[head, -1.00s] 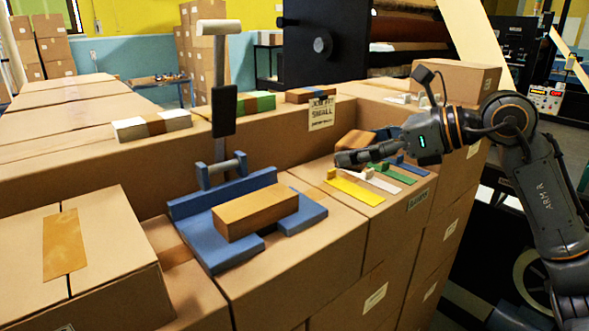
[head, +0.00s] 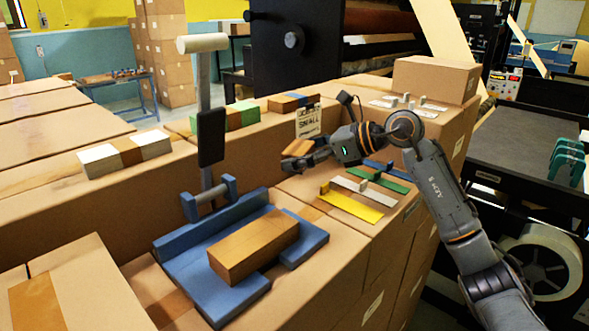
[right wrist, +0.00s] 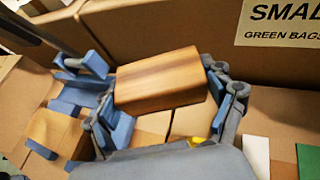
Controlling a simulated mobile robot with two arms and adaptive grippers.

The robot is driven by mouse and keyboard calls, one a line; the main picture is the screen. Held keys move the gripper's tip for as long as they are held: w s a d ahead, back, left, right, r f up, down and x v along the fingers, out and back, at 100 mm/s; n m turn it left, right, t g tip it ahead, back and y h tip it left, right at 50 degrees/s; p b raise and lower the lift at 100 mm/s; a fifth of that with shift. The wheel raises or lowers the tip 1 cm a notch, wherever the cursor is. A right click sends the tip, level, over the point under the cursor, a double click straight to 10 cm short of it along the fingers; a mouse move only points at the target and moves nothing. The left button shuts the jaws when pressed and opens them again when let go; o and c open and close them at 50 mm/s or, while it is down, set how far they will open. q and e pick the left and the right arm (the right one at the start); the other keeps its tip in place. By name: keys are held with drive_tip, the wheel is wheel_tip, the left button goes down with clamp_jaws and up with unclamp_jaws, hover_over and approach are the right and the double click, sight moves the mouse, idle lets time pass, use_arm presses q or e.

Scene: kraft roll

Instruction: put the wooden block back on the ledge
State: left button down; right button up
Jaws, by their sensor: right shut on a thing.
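My right gripper (head: 298,158) is shut on a wooden block (head: 297,147). The head view shows only part of this block; in the right wrist view the block (right wrist: 160,78) sits between the two fingers, clear of the boxes below. A second wooden block (head: 253,246) lies on a blue jig (head: 187,252), left of and nearer than my right gripper. This second block also shows at the lower left of the right wrist view (right wrist: 52,135). A raised cardboard ledge (head: 245,143) runs behind, carrying paper bundles. My left gripper is not in view.
A lever post (head: 205,80) stands behind the jig. Yellow (head: 350,207), white and green strips lie on the box top right of it. A sign (head: 308,121) hangs on the ledge's front. Bundles (head: 125,153) and (head: 297,102) occupy parts of the ledge.

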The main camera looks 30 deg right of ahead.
sight(295, 188)
drive_tip(key=w+f, duration=0.2)
drive_tip(key=w+f+p, duration=0.1)
drive_tip(key=shift+d+f, duration=0.25)
drive_tip(key=shift+f, duration=0.1)
drive_tip(key=shift+d+f, duration=0.1)
drive_tip(key=shift+f, duration=0.1)
drive_tip(key=shift+w+f, duration=0.3)
wheel_tip(295, 188, down, 2)
drive_tip(key=shift+w+f+p, duration=0.15)
drive_tip(key=shift+f+p, duration=0.05)
drive_tip(key=shift+p, duration=0.85)
drive_tip(key=shift+f, duration=0.35)
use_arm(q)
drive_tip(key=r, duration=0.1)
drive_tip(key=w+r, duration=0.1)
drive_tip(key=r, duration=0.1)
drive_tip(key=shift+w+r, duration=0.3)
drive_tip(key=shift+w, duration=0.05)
use_arm(e)
drive_tip(key=shift+f, duration=0.1)
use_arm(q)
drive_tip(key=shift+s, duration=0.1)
